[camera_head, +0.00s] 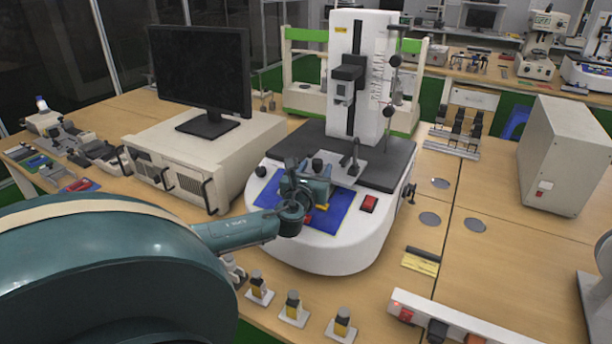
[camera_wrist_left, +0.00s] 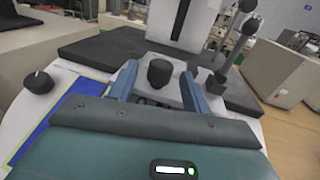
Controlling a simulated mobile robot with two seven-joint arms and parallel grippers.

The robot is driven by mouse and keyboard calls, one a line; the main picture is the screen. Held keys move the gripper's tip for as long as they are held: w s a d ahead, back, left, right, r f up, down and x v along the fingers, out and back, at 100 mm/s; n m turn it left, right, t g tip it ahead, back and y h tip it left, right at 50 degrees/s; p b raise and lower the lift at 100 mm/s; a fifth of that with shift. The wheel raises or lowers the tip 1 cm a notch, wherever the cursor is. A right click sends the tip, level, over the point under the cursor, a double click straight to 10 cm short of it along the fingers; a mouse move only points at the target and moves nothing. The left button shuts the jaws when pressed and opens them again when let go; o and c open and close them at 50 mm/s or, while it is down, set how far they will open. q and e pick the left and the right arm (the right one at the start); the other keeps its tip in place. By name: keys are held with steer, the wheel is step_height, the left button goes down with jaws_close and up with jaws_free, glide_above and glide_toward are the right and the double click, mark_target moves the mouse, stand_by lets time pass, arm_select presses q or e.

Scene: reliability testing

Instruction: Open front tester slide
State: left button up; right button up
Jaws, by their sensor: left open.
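The tester (camera_head: 335,255) is a white rounded machine with a dark top plate, a tall white column and a blue front panel. A black knob (camera_head: 317,164) stands on a pale plate (camera_head: 345,166) at its front; I take this plate to be the slide, but cannot tell how far out it is. My left gripper (camera_head: 308,182) is over the blue panel at the front. In the left wrist view, its two blue fingers are apart, with the black knob (camera_wrist_left: 160,73) showing between them. I cannot tell if they touch it. My right gripper is not in view.
A monitor (camera_head: 203,75) on a white case (camera_head: 225,150) stands left of the tester. A grey box (camera_head: 565,155) is at the right. Small samples (camera_head: 293,308) stand along the front edge, with a power strip (camera_head: 460,322) nearby. Wooden table right of the tester is mostly clear.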

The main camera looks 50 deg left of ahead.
arm_select(q)
steer(key=v, duration=1)
steer(key=shift+s, duration=0.25)
steer(key=shift+d, duration=0.1)
